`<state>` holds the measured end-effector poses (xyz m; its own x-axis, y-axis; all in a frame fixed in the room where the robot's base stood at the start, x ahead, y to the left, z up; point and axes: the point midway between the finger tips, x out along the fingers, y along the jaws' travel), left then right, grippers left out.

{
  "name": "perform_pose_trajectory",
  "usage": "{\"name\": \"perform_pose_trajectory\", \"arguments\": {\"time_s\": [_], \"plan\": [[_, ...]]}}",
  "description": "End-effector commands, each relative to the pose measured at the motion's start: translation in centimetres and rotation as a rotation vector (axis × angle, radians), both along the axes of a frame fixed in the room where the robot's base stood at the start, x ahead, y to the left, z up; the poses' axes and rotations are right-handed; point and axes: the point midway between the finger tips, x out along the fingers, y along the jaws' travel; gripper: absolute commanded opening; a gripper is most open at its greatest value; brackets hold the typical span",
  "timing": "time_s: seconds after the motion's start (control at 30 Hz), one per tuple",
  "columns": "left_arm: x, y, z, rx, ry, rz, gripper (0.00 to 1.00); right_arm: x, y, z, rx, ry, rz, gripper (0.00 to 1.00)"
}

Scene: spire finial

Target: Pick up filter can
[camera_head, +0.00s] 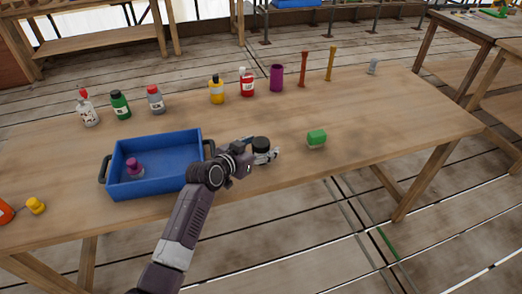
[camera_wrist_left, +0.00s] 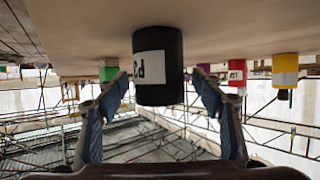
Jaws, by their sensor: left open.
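The filter can, a short black cylinder, stands on the wooden table right of the blue tray (camera_head: 262,144). In the left wrist view, which is upside down, the black can (camera_wrist_left: 158,65) with a white label shows between my fingers. My left gripper (camera_head: 264,149) is open, with its fingers on either side of the can; in the wrist view the blue-grey fingers (camera_wrist_left: 162,92) have gaps to it on both sides. The can's lower part is partly hidden by the gripper in the head view. My right gripper is not in view.
The blue tray (camera_head: 153,192) holds a purple item (camera_head: 134,167). Several bottles, a purple cup (camera_head: 276,78) and slim posts line the table's back. The table's right part is mostly clear.

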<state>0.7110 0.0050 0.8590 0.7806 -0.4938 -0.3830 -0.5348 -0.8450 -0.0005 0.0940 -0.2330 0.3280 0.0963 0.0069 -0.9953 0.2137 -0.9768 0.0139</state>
Motion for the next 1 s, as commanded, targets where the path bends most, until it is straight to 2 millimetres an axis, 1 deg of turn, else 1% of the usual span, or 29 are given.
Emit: {"name": "perform_pose_trajectory", "arguments": {"time_s": [0.23,0.67,0.87,1.0], "plan": [[0.07,-0.06,-0.05,0.000,0.000,0.000,0.62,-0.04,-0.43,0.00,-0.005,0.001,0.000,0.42],[0.04,-0.04,-0.07,0.001,0.001,0.000,0.14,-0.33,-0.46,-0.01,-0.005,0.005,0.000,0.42],[0.06,-0.04,0.00,-0.001,-0.001,0.000,0.13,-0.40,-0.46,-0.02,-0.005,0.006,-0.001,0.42],[0.08,-0.05,0.41,0.000,-0.001,0.000,0.13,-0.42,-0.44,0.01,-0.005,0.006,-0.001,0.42]]}}
